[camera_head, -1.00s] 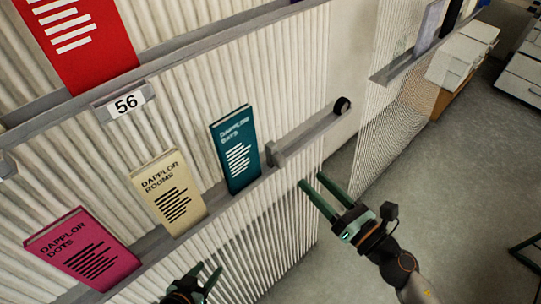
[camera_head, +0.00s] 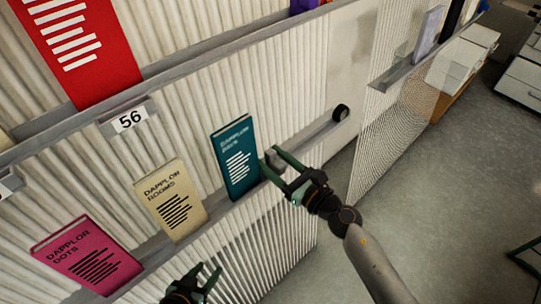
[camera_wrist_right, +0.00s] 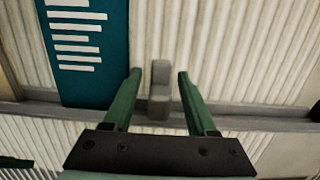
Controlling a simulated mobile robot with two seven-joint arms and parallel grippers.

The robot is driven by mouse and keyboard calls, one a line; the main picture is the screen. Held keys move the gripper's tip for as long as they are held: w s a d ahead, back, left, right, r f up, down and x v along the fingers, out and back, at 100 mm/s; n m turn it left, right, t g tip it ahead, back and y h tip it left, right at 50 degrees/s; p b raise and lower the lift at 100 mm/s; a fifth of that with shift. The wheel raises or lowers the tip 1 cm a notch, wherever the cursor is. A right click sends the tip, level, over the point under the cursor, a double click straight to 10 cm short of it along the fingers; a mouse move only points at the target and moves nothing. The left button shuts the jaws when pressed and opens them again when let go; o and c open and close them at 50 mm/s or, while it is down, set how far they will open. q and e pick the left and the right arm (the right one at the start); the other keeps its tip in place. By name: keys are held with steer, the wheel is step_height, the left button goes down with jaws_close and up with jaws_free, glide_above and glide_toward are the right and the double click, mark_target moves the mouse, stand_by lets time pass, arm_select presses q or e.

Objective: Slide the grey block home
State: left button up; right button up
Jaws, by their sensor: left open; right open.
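The grey block (camera_wrist_right: 159,78) looks like an L-shaped bookend, with an upright part and a low foot. It stands on the ledge (camera_head: 311,137), to the right of the teal book (camera_head: 235,160), with a gap between them in the right wrist view. My right gripper (camera_head: 270,163) is open at the block. In the right wrist view its fingers (camera_wrist_right: 160,74) lie one on each side of the block, apart from it. In the head view the gripper largely hides the block. My left gripper (camera_head: 209,270) is open and empty below the ledge.
A cream book (camera_head: 170,200) and a pink book (camera_head: 87,256) stand further left on the ledge. A round black knob (camera_head: 341,112) marks its right end. A "56" label (camera_head: 130,120) and a red book (camera_head: 85,50) are above.

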steer(key=shift+w+a, duration=0.2)
steer(key=shift+a, duration=0.05)
jaws_close()
stand_by(0.3)
steer(key=shift+d, duration=0.1)
stand_by(0.8)
